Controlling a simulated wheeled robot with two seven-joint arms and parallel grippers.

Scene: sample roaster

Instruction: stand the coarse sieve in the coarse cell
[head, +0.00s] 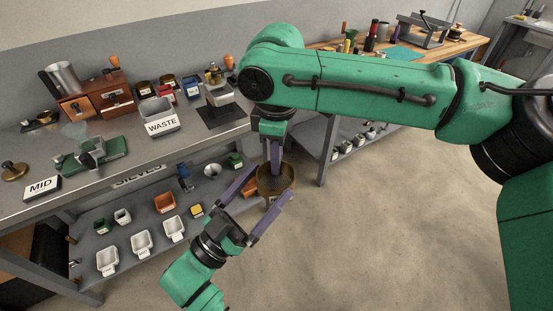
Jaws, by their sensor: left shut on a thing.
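A round brass-coloured sieve (276,182) with a dark mesh is off the shelf, in front of the bench. My left gripper (270,188), its arm rising from the bottom, has its two purple fingers on either side of the sieve and is shut on it. My right arm reaches across from the right, and its gripper (275,160) points down at the sieve's far rim. Only part of its fingers shows, and I cannot tell whether it touches the sieve. A label reading SIEVES (138,176) is on the bench's front edge. I cannot make out which cell is the coarse one.
The bench top (190,145) carries a WASTE bin (160,124), a MID sign (42,188), a green device (92,154) and a wooden drawer box (108,88). The lower shelf (205,205) holds several white trays and small coloured containers. The floor at right is clear.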

